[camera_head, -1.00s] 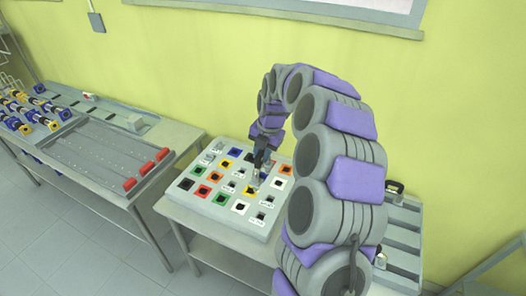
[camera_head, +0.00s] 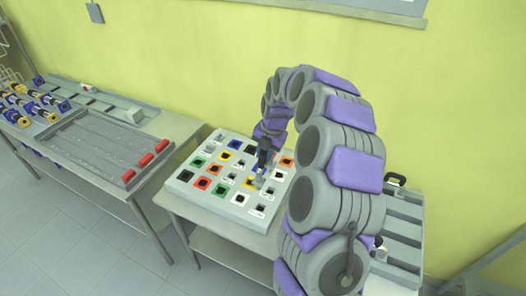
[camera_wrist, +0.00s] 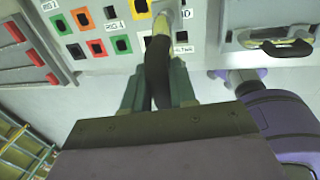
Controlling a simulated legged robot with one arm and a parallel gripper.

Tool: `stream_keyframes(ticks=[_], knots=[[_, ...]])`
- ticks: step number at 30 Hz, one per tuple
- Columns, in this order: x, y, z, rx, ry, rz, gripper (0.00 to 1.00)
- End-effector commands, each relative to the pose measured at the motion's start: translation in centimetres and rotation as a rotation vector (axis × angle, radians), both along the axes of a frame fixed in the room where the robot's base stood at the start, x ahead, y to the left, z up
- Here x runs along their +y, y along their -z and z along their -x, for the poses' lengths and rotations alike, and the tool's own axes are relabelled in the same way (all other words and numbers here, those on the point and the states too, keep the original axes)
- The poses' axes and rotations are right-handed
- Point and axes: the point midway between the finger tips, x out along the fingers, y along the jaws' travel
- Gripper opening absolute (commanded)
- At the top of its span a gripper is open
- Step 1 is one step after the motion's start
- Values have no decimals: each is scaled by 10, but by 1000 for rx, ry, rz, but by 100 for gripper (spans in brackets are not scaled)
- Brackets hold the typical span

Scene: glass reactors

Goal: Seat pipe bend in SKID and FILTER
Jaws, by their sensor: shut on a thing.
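My gripper (camera_wrist: 157,88) is shut on the pipe bend (camera_wrist: 157,72), a dark curved pipe with a yellow band and a pale grey end. The pipe's far end points at the panel of coloured square sockets (camera_head: 183,188), near a label whose visible letters read "ID" (camera_wrist: 186,14). Another label (camera_wrist: 182,49), partly covered, lies just right of the pipe; I cannot read it fully. In the head view, my gripper (camera_head: 264,160) is over the right part of the panel, with the pale pipe end below it. Whether the pipe touches a socket is unclear.
A grey case with a handle (camera_wrist: 275,44) lies right of the panel. A separate table at left holds a grey tray with red blocks (camera_head: 145,161) and several blue-and-yellow pipe parts (camera_head: 45,115). The wall stands close behind.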

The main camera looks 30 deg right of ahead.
Motion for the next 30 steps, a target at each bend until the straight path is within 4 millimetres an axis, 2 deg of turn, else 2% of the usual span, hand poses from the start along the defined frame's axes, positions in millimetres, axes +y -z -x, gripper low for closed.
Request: stream_keyframes(ticks=[14, 30], knots=[[5, 25, -1, -3, 1, 6, 0], [1, 55, 0, 1, 1, 2, 0]])
